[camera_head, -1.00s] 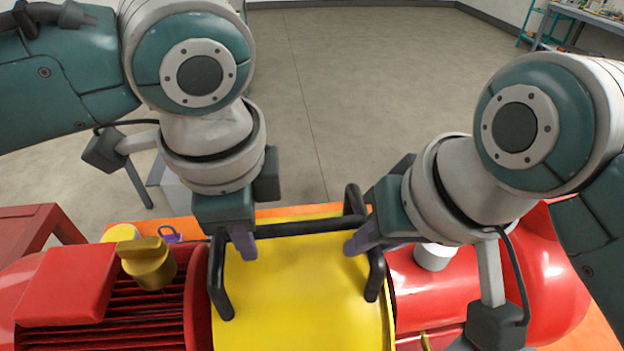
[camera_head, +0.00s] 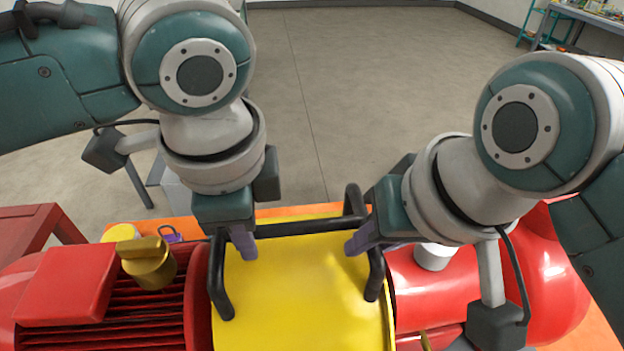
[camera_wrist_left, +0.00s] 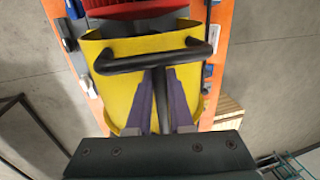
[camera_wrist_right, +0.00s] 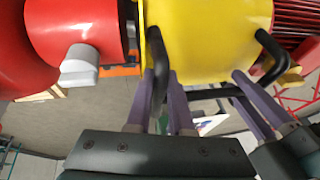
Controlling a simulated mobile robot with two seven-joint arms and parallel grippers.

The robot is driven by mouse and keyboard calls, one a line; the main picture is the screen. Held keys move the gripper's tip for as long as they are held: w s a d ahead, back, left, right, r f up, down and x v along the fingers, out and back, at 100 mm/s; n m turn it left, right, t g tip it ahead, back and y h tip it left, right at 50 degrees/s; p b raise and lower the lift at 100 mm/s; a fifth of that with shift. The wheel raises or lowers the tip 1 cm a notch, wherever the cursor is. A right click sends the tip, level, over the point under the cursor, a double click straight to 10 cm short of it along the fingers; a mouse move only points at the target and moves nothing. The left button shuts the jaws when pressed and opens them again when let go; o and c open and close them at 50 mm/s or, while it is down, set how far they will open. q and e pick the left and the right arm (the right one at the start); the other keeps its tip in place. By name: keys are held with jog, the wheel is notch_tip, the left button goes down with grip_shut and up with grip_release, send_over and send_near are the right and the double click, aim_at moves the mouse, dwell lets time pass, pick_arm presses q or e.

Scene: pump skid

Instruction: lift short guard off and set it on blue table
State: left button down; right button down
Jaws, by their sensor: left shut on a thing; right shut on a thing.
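The short guard is a curved yellow cover (camera_head: 300,290) in the middle of the head view, between red machine parts. It has a black handle at its left end (camera_head: 220,290) and another at its right end (camera_head: 375,275). I cannot tell whether the guard is clear of the skid. No blue table is recognisable.
A red ribbed motor (camera_head: 130,310) with a yellow knob (camera_head: 150,265) stands close left of the guard. A red rounded housing (camera_head: 545,265) is at the right. The orange skid base (camera_head: 190,226) shows behind. A red table (camera_head: 40,225) is at far left. Open floor (camera_head: 340,80) lies beyond.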

pick_arm(q)
jog(key=shift+r, duration=0.15)
pick_arm(e)
jog(key=shift+r, duration=0.15)
